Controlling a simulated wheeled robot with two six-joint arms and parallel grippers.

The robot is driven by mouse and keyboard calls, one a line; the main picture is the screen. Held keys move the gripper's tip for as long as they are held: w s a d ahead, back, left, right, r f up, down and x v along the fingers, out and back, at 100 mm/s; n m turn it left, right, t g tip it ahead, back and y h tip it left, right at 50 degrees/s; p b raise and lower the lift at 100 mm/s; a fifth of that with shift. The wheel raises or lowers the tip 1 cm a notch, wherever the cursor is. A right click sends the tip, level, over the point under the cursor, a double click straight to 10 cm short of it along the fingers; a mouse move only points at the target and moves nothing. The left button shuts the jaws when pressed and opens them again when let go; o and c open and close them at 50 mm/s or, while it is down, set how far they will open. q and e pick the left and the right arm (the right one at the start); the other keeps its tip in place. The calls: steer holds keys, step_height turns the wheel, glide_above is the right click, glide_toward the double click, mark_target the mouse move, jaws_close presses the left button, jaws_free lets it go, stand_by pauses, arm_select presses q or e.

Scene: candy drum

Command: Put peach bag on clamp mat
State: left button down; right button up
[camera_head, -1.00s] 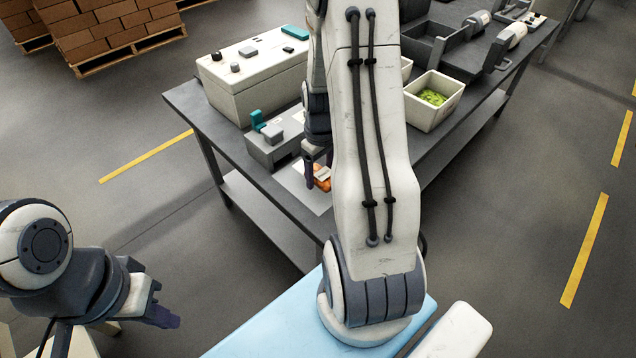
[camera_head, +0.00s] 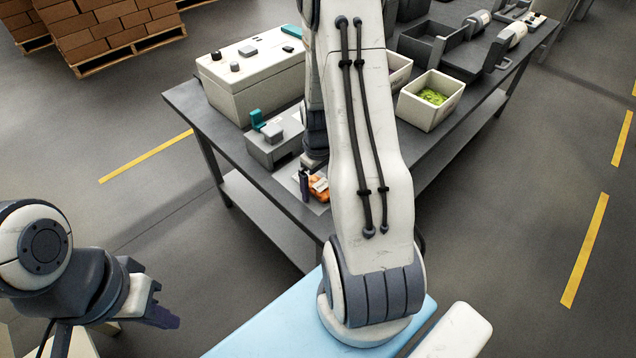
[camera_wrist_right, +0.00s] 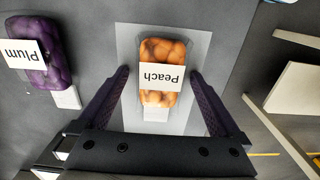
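The peach bag (camera_wrist_right: 163,52) is a clear pack of orange pieces with a white label reading "Peach". It lies on a light grey rectangular mat (camera_wrist_right: 128,45) in the right wrist view. In the head view the bag (camera_head: 319,188) shows partly beside my right arm. My right gripper (camera_wrist_right: 166,95) is open, its two dark fingers apart on either side of the bag's near end, with gaps to both sides of it. My left gripper (camera_head: 165,318) is far from the table at the lower left; its finger gap is not clear.
A plum bag (camera_wrist_right: 38,65) lies left of the mat in the wrist view. A grey device with a teal part (camera_head: 272,140) and a large white control box (camera_head: 250,80) stand behind. A white bin with green contents (camera_head: 430,100) is to the right.

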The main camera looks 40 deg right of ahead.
mark_target(318, 183)
steer(key=shift+r, duration=0.25)
step_height(318, 183, up, 12)
steer(key=p, duration=0.1)
steer(key=s+a+r+n, duration=0.1)
steer(key=a+r+n, duration=0.15)
steer(key=a, duration=0.75)
steer(key=s+a+r+n, duration=0.1)
steer(key=a+r, duration=0.2)
steer(key=a, duration=0.6)
steer(key=s+a+r+n+y, duration=0.1)
steer(key=s+a+r+n, duration=0.1)
steer(key=s+a, duration=1)
steer(key=shift+s+r+n, duration=0.25)
steer(key=shift+s+n, duration=0.1)
steer(key=shift+s, duration=0.8)
